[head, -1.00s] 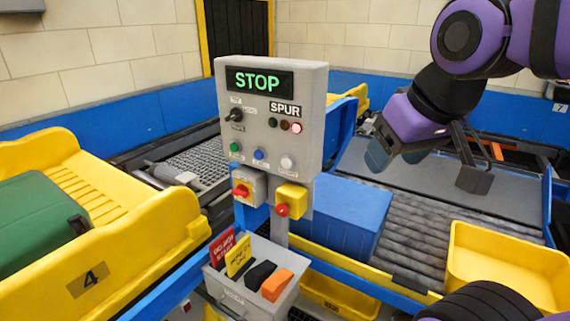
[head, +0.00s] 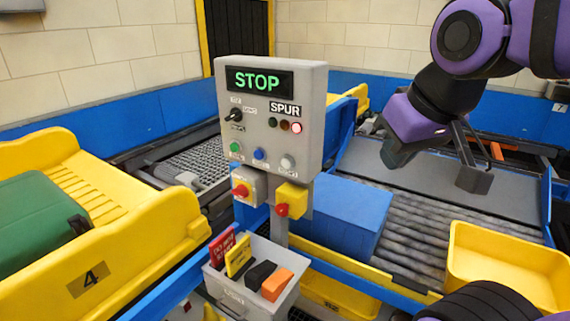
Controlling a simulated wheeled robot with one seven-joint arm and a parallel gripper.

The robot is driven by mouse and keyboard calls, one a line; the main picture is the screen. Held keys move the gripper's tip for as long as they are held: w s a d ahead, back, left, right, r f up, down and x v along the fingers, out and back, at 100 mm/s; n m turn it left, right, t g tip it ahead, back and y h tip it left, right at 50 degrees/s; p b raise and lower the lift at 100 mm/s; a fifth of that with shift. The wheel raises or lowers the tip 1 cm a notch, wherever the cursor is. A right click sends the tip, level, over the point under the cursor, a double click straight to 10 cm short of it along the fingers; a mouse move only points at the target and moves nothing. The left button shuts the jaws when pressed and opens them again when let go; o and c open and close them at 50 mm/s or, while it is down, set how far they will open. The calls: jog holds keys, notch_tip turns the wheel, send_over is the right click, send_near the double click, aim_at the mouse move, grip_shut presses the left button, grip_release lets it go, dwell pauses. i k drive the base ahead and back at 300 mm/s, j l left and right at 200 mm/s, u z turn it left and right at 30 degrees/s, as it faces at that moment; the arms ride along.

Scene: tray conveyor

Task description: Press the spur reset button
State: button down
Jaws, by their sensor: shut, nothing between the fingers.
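The grey control panel (head: 271,110) stands upright in the middle of the head view, with a green STOP display (head: 259,80) and the word SPUR. Its lower row has a green button (head: 235,147), a blue button (head: 258,154) and a white button (head: 288,162). Their small labels are too blurred to read. A red lamp (head: 296,128) glows beside darker ones, and a black selector knob (head: 236,115) is at left. My gripper (head: 393,157) is shut and empty, to the right of the panel and apart from it, pointing down and left.
Under the panel are a red knob (head: 241,190) and a yellow box with a red button (head: 283,210). A grey bin (head: 233,290) holds tags and dark and orange items.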

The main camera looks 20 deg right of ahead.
aim_at(286, 163)
jog(key=j+z, duration=0.15)
jog(key=j, duration=2.4)
